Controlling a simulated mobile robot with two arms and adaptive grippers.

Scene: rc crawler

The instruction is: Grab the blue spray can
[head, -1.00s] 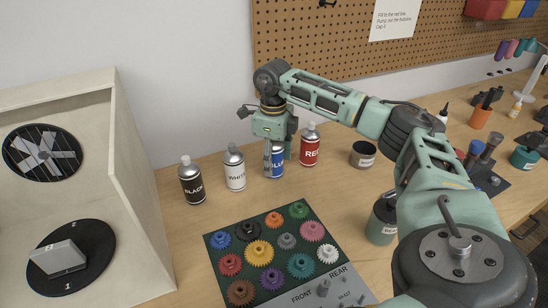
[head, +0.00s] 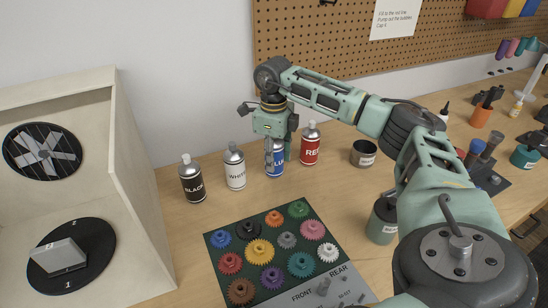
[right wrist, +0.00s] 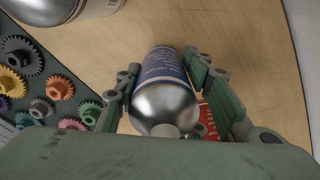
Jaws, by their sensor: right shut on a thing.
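The blue spray can (head: 276,168) stands upright on the wooden table in the head view, between the white can and the red can. My right gripper (head: 276,150) comes down over it from above and hides its top. In the right wrist view the blue can (right wrist: 168,95) lies between the two fingers of my right gripper (right wrist: 168,90), which is shut on it. Its silver dome top faces the camera. I cannot tell whether its base touches the table. My left gripper is in neither view.
A black can (head: 191,182), a white can (head: 234,168) and a red can (head: 310,146) stand close by in a row. A gear tray (head: 216,262) lies in front. A wooden booth (head: 128,150) is at left. A dark tin (head: 363,154) stands right of the red can.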

